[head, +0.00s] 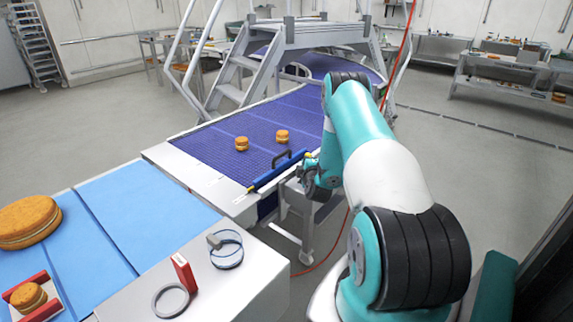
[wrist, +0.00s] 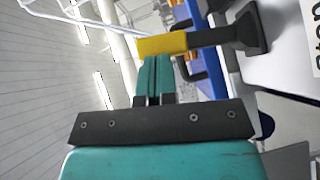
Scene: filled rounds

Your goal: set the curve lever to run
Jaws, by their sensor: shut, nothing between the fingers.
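In the wrist view a lever with a yellow grip (wrist: 160,45), a black shaft (wrist: 208,37) and a flared black base (wrist: 250,32) lies across the picture. I take it to be the curve lever. My gripper (wrist: 153,58) is shut and empty. Its teal fingertips are right at the edge of the yellow grip; I cannot tell whether they touch it. In the head view my gripper (head: 310,183) is at the near right corner of the purple belt (head: 220,145). The lever is not clear there. A white label (wrist: 314,40) is cut off and unreadable.
Two filled rounds (head: 241,143) (head: 282,136) sit on the belt. A light-blue surface (head: 150,205) lies left. A clear ring-shaped container (head: 227,252) stands in front.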

